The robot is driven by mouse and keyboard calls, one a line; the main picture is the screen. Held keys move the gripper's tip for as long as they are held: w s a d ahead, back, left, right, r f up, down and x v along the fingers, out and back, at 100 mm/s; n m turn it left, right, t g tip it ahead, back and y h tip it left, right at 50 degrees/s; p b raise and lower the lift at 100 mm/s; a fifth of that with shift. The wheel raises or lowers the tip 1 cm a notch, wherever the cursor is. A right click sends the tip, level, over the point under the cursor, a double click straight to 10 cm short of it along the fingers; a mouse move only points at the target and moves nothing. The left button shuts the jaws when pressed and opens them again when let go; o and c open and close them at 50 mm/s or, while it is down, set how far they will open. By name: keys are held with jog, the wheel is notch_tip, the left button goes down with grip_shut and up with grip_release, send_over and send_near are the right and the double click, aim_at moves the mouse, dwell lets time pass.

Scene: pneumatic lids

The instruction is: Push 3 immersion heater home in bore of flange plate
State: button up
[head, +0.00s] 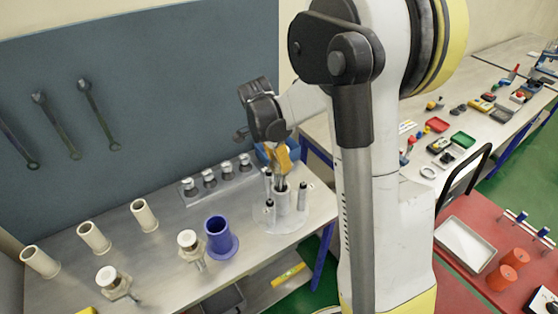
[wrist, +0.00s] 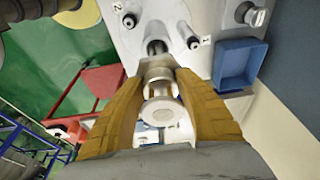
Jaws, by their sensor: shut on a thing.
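My gripper (wrist: 160,98) is shut on the immersion heater (wrist: 160,112), a pale stepped cylinder with a round end facing the wrist camera. Yellow-padded fingers lie on both sides of it. The heater's far end lines up with a dark round opening in the flange plate (wrist: 190,62); whether it is inside the bore, and how deep, I cannot tell. In the head view my gripper (head: 281,172) points down over the upright grey sleeve of the flange plate (head: 262,224), which has several dark-topped posts around it. The heater is mostly hidden there.
A blue tray (wrist: 240,62) is beside the plate. A block with several silver knobs (head: 227,172) stands behind. A purple flanged cup (head: 220,237), a white-capped fitting (head: 190,246) and cream tubes (head: 145,215) stand to the left. The bench's front edge is close to the plate.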

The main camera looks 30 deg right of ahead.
aim_at(274, 168)
jog(key=shift+f+b, duration=3.8)
jog(key=shift+f, duration=0.8)
jog(key=o, duration=1.4)
jog(key=shift+p+v, duration=2.3)
jog(key=shift+v, duration=1.25)
jog(key=v, duration=1.2)
